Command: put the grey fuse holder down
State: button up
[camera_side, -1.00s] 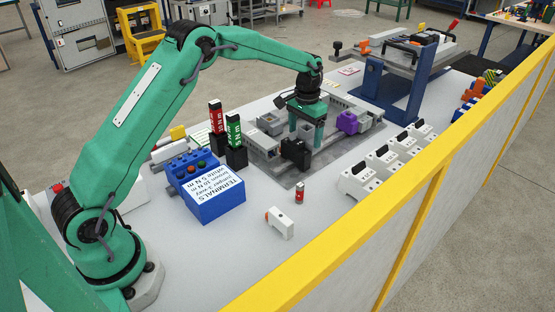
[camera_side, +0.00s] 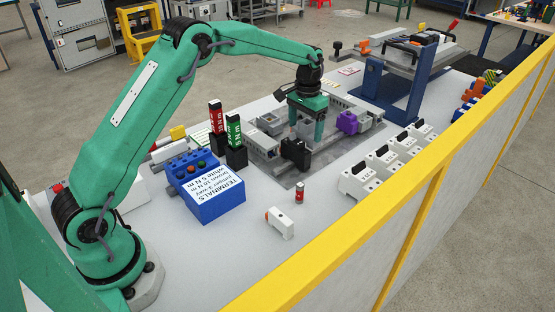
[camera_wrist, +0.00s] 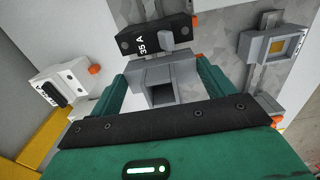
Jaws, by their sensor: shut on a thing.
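The grey fuse holder (camera_wrist: 165,82) is a hollow, box-like grey piece between my two green fingers in the wrist view. My gripper (camera_wrist: 162,85) is shut on it. In the side view my gripper (camera_side: 306,128) points down over the rail assembly, just behind the black 35 A block (camera_side: 295,153). The fingers largely hide the holder there. In the wrist view the 35 A block (camera_wrist: 150,40) lies just beyond the holder. Whether the holder's underside touches the assembly cannot be seen.
Another grey holder (camera_wrist: 270,47) with a yellow window stands to the right in the wrist view. A purple block (camera_side: 347,122) is close to the gripper. White fuse units (camera_side: 385,162) line the right.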

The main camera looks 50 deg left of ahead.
jog(key=shift+r, duration=0.1)
notch_tip(320, 180, up, 9)
jog(key=s+d+r, duration=0.2)
jog(key=s+d, duration=0.4)
jog(key=d, duration=0.3)
jog(key=s+d+r, duration=0.1)
jog(key=s+d, duration=0.6)
jog(key=d, duration=0.3)
jog(key=s+d, duration=0.3)
jog(key=s, duration=0.4)
jog(key=s+d, duration=0.4)
jog(key=s, duration=0.4)
jog(key=s+a+f, duration=0.1)
jog(key=s+f, duration=0.2)
jog(key=s, duration=1.1)
jog(key=shift+w+f, duration=0.15)
jog(key=shift+f, duration=2.4)
